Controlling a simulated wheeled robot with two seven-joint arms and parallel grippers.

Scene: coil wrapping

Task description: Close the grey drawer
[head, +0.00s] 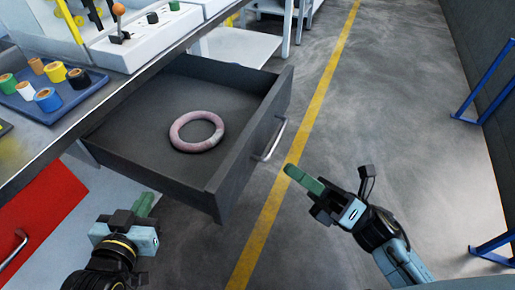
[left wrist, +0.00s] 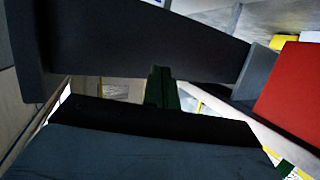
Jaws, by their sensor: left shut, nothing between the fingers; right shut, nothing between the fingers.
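The grey drawer (head: 160,128) is pulled open under the workbench in the head view, with a metal handle (head: 271,140) on its front panel. A pinkish ring-shaped coil (head: 197,131) lies flat inside it. My left gripper (head: 143,205) is shut and empty, below and left of the drawer's near side. My right gripper (head: 296,176) is shut and empty, to the right of the drawer front and apart from the handle. In the left wrist view, the shut green fingers (left wrist: 160,88) show close to a dark panel (left wrist: 150,45), seemingly the drawer's side.
A red drawer front (head: 38,205) is at the lower left. Blue rails (head: 490,85) stand at the right. The floor around the yellow line (head: 322,85) is clear.

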